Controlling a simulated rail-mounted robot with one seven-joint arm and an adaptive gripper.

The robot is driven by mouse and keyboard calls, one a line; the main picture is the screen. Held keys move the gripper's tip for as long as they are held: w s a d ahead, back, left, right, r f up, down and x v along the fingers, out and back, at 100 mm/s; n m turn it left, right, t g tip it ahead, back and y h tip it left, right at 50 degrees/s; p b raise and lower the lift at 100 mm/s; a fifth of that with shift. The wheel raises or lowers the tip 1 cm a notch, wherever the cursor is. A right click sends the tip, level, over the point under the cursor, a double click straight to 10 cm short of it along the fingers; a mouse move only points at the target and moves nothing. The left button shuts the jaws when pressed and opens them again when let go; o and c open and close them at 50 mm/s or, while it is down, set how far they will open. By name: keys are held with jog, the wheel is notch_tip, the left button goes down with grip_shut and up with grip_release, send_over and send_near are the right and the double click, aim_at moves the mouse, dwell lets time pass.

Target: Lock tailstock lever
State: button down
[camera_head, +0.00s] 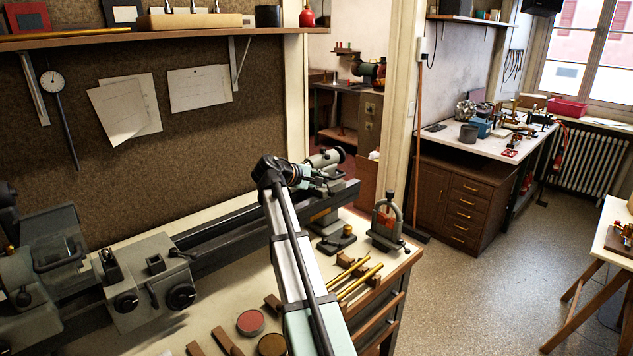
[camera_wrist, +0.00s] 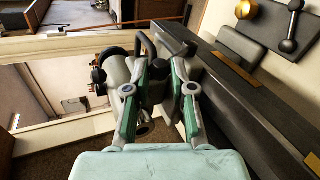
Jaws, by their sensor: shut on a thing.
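The tailstock (camera_head: 326,158) is a grey cylinder-shaped body on the right end of the lathe bed, partly behind my arm in the head view. It also shows in the wrist view (camera_wrist: 116,72), just left of my fingers. The tailstock lever (camera_wrist: 148,47) is a dark curved bar; its upper part shows just beyond the fingertips and the rest is hidden between them. My gripper (camera_wrist: 162,76) has green-sided grey fingers, shut around the lever beside the tailstock. In the head view, my arm and wrist mostly hide the grip, so the lever's exact angle cannot be told.
The dark lathe bed (camera_head: 225,237) runs left to the carriage (camera_head: 150,280). On the bench right of my arm are brass tubes (camera_head: 358,280), a small dark tool (camera_head: 337,241) and an arched clamp (camera_head: 386,225).

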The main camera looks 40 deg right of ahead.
jog(key=c, duration=1)
grip_release()
jog(key=v, duration=1.2)
jog(key=shift+d, duration=0.1)
